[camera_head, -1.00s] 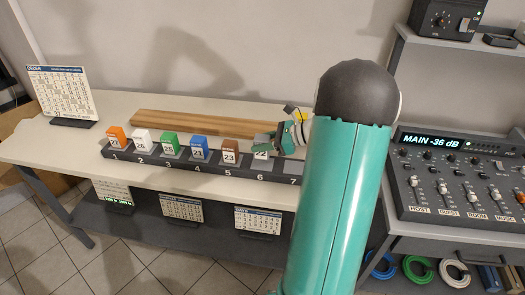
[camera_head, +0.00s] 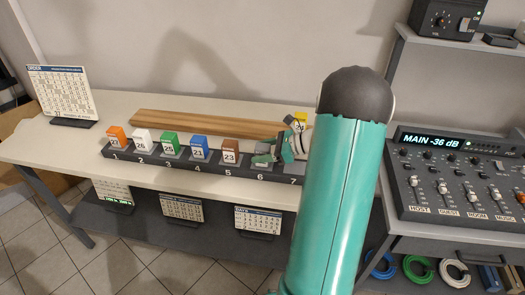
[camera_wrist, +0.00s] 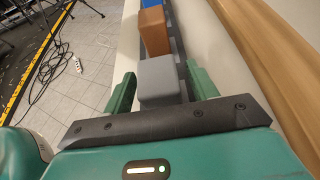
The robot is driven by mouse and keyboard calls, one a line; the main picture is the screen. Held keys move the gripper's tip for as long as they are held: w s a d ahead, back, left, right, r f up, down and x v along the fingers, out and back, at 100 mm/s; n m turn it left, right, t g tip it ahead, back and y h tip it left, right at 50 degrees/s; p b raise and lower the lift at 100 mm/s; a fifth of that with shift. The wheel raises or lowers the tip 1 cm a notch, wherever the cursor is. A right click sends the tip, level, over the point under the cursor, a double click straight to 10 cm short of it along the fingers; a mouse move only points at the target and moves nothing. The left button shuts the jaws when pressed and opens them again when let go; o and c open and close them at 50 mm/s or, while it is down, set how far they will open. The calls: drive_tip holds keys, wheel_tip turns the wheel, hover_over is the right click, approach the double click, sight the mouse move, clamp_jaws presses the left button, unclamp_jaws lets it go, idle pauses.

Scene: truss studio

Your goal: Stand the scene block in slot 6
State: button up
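A grey block (camera_wrist: 160,78) lies between the two fingers of my gripper (camera_wrist: 162,88) in the wrist view, in line with the blocks of the rack. Narrow gaps seem to show between the fingers and its sides, so my gripper looks open around it. In the head view my gripper (camera_head: 268,157) is low at slot 6 of the dark numbered rack (camera_head: 208,172). Its green finger hides most of what stands there, so I cannot tell how deep the grey block sits. My arm covers the area right of slot 7.
Orange (camera_head: 115,134), white (camera_head: 141,138), green (camera_head: 170,142), blue (camera_head: 200,147) and brown (camera_head: 231,151) blocks stand in slots 1 to 5. A wooden strip (camera_head: 200,121) lies behind the rack. An order board (camera_head: 60,90) stands at left; a mixer console (camera_head: 460,180) is at right.

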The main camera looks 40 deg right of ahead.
drive_tip(key=shift+r, duration=0.2)
drive_tip(key=v, duration=1.2)
drive_tip(key=w+a+r+n+g+h, duration=0.1)
drive_tip(key=a+r+n+g, duration=0.25)
drive_tip(key=a+n, duration=0.6)
drive_tip(key=a+r+n+g+h, duration=0.1)
drive_tip(key=a+r+n+g, duration=0.25)
drive_tip(key=a, duration=1.15)
drive_tip(key=s+a+r+n+t+h, duration=0.1)
drive_tip(key=s+a+n+h, duration=0.2)
drive_tip(key=a+n, duration=0.3)
drive_tip(key=s+a+r+n+t+h, duration=0.1)
drive_tip(key=s+a+r+n+h, duration=0.1)
drive_tip(key=s+a+n, duration=0.4)
drive_tip(key=a+n+h, duration=0.1)
drive_tip(key=n, duration=0.2)
drive_tip(key=shift+a+r, duration=0.2)
drive_tip(key=shift+r, duration=0.1)
